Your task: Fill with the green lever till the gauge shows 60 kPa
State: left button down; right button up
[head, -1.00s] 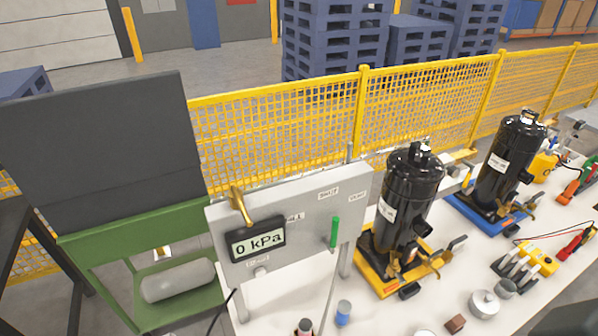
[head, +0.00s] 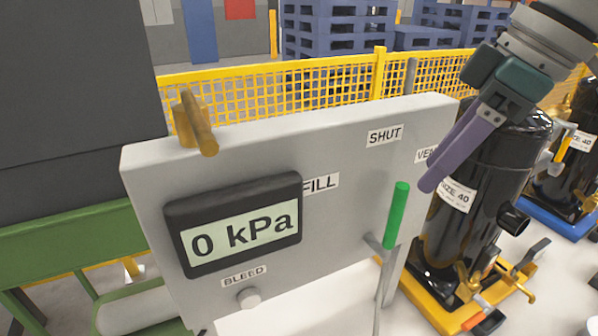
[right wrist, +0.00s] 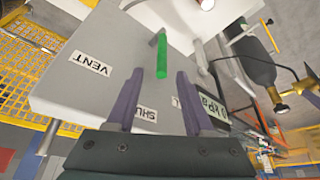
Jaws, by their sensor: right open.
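The green lever (head: 397,215) stands nearly upright on the grey panel (head: 330,215), below the SHUT label (head: 384,135). The FILL label (head: 320,183) is to its left and the VENT label (head: 426,155) to its right, partly covered. The gauge (head: 240,230) reads 0 kPa. My right gripper (head: 430,183) is open, up and right of the lever's top. In the right wrist view the lever (right wrist: 161,55) lines up with the gap between the fingertips (right wrist: 157,75); I cannot tell whether its tip is between them. My left gripper is not in view.
A brass handle (head: 197,125) sits on the panel's top left edge, and a BLEED knob (head: 249,298) is under the gauge. A black compressor (head: 480,200) on a yellow base (head: 440,305) stands close on the right. Yellow mesh fencing (head: 270,100) runs behind.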

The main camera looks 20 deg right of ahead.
send_over(386, 253)
jog(key=f, duration=0.8)
jog(key=shift+w+d+f, duration=0.3)
jog(key=shift+c, duration=0.3)
grip_shut()
dwell(0.5)
